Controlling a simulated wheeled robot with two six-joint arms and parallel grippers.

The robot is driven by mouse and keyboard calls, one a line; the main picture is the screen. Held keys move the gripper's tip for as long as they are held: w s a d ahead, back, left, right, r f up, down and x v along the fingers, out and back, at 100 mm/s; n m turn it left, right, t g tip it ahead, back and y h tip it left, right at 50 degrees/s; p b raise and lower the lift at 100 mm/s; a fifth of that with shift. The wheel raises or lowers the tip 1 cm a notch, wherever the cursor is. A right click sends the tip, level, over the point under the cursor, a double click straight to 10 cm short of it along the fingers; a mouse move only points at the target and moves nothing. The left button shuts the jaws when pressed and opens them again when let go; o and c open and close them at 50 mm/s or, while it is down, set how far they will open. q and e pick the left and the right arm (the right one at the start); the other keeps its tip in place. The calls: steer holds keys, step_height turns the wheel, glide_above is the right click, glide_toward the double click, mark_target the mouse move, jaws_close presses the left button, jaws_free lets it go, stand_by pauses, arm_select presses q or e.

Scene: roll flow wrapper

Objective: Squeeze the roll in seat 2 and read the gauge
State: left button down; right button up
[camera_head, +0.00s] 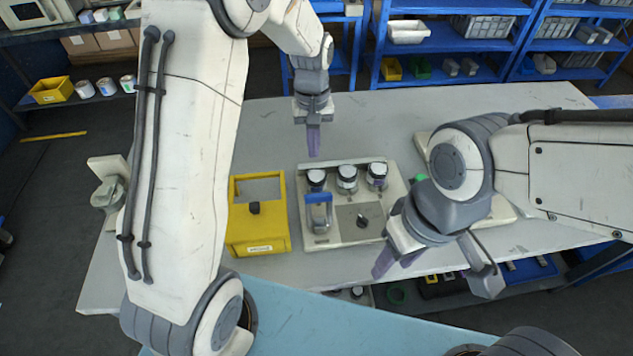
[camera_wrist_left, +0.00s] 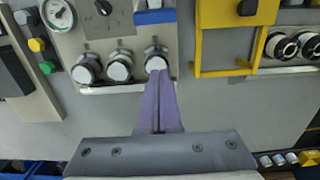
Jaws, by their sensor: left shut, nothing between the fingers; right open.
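Three dark rolls with white tops sit in a row along the back of a light plate (camera_head: 284,190): the left roll (camera_head: 316,180), the middle roll (camera_head: 347,179) and the right roll (camera_head: 377,176). Seat numbers are not readable. The round white gauge (camera_wrist_left: 57,14) shows in the left wrist view; its reading is too small to tell. My left gripper (camera_head: 313,151) is shut and empty, pointing down behind the row, nearest the left roll. In the left wrist view its purple fingers (camera_wrist_left: 159,75) overlap that roll's edge; contact is unclear. My right gripper (camera_head: 437,273) is open near the front edge.
The plate carries a blue handle (camera_head: 319,212) and a black knob (camera_head: 362,221). A yellow box (camera_head: 258,246) stands left of it. Yellow and green buttons (camera_wrist_left: 42,54) are on a neighbouring panel. The table behind the rolls (camera_head: 400,115) is clear.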

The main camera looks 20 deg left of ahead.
arm_select(q)
steer(key=shift+f, duration=0.1)
steer(key=f, duration=0.3)
steer(key=f+p, duration=0.1)
steer(key=f, duration=0.2)
steer(key=f+p, duration=0.1)
steer(key=f, duration=0.3)
steer(key=shift+s+d, duration=0.1)
steer(key=shift+s, duration=0.25)
steer(key=shift+s+d+r+p, duration=0.25)
steer(key=shift+s+r+p, duration=0.05)
steer(key=shift+s, duration=0.25)
steer(key=shift+s+d+r+p, duration=0.25)
steer(key=shift+s+r, duration=0.05)
steer(key=shift+s, duration=0.25)
steer(key=shift+s+d+r+p, duration=0.25)
steer(key=shift+s+r+p, duration=0.05)
steer(key=shift+s, duration=0.25)
